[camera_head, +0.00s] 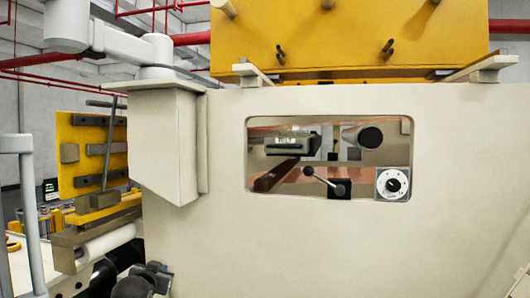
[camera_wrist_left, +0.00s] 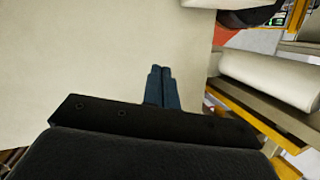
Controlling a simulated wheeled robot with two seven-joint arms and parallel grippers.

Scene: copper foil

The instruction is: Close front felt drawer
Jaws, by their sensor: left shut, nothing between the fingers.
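I cannot make out a front felt drawer for certain in either view. The large beige machine housing (camera_head: 330,240) fills the middle and right of the head view. My left gripper (camera_head: 155,274) shows as dark parts at the bottom left, low in front of the housing. In the left wrist view its two blue-grey fingers (camera_wrist_left: 161,72) are together with nothing between them. They point along a plain beige surface (camera_wrist_left: 95,50); whether they touch it I cannot tell. My right gripper is in neither view.
A window in the housing shows a dial (camera_head: 393,184) and a black-knobbed lever (camera_head: 322,179). A white roller (camera_head: 108,243) lies left of the housing, below a yellow plate (camera_head: 84,160). The roller also shows in the left wrist view (camera_wrist_left: 270,80), to the right of the fingers.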

